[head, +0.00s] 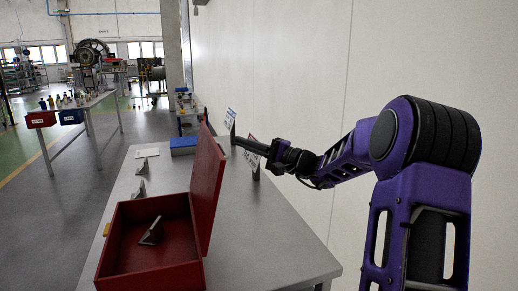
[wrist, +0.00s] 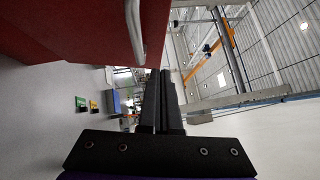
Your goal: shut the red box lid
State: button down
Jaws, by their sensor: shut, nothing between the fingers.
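The red box (head: 150,277) stands on the grey table with its inside showing. Its red lid (head: 207,185) stands up, roughly upright, along the box's right side. A grey angled metal piece (head: 152,233) lies inside the box. My gripper (head: 238,141) is shut and empty, to the right of the lid and beyond it, near the height of the lid's upper part. In the wrist view the shut fingers (wrist: 163,95) point ahead, and the red lid (wrist: 75,28) fills the upper left, close beside them. I cannot tell whether they touch it.
The grey table (head: 262,240) is clear right of the box. Small metal pieces (head: 140,190), a white sheet (head: 147,152) and a blue bin (head: 183,146) lie beyond it. A pale wall (head: 290,60) bounds the right. Small signs (head: 231,118) stand near my gripper.

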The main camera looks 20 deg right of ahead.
aim_at(223, 147)
jog(key=a, duration=0.2)
jog(key=w+a+r, duration=0.1)
jog(key=a, duration=0.2)
jog(key=shift+w+a+r, duration=0.2)
jog(key=shift+w+a, duration=0.1)
jog(key=shift+w, duration=0.1)
